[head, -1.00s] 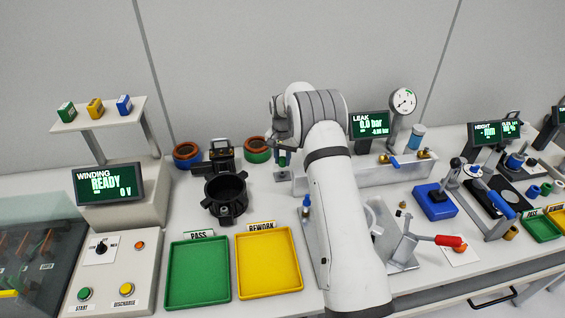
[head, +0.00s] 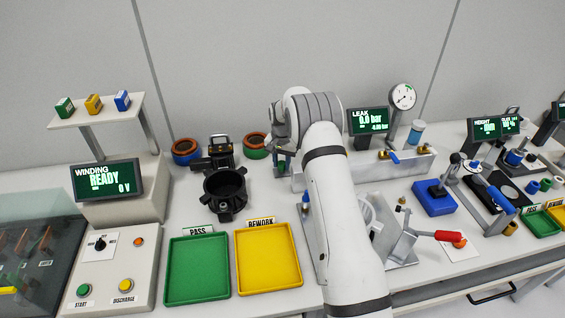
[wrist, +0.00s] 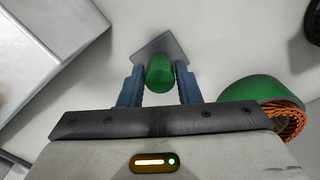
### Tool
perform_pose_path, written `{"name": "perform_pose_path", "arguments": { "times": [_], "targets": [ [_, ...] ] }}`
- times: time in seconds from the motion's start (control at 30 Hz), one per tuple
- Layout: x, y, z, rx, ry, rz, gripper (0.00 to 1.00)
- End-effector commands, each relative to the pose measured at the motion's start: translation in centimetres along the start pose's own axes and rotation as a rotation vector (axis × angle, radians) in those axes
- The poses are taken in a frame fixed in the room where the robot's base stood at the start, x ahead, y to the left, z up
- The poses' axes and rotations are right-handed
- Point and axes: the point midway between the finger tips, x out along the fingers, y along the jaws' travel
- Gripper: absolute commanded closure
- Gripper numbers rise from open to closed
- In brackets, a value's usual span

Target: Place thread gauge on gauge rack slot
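The thread gauge shows as a green cylinder (wrist: 160,73) between my blue fingertips in the wrist view. My gripper (wrist: 160,80) has a finger close against each side of it and appears shut on it. A small grey plate (wrist: 172,46), possibly the gauge rack, lies just beyond the gauge; its slot is hidden. In the head view, my gripper (head: 281,155) points down at the back of the bench, left of the leak station. A bit of green shows there, but the fingertips are mostly hidden. I cannot tell whether the gauge touches the plate.
A green-and-copper ring (wrist: 265,100) lies close to the right of my gripper in the wrist view; it also shows in the head view (head: 256,146). A black housing (head: 226,190) stands left of my arm. Green (head: 198,268) and yellow (head: 268,260) trays lie in front.

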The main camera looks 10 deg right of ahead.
Motion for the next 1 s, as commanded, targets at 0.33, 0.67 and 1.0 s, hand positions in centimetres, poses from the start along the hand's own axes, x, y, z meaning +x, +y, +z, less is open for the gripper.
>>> {"name": "perform_pose_path", "arguments": {
  "times": [0.33, 0.67, 1.0],
  "targets": [
    [0.0, -0.1, 0.0, -0.001, 0.0, 0.0, 0.52],
    [-2.0, -0.1, 0.0, -0.001, 0.003, -0.001, 0.52],
    [-9.4, -0.2, 0.0, -0.002, 0.003, -0.002, 0.52]
  ]
}}
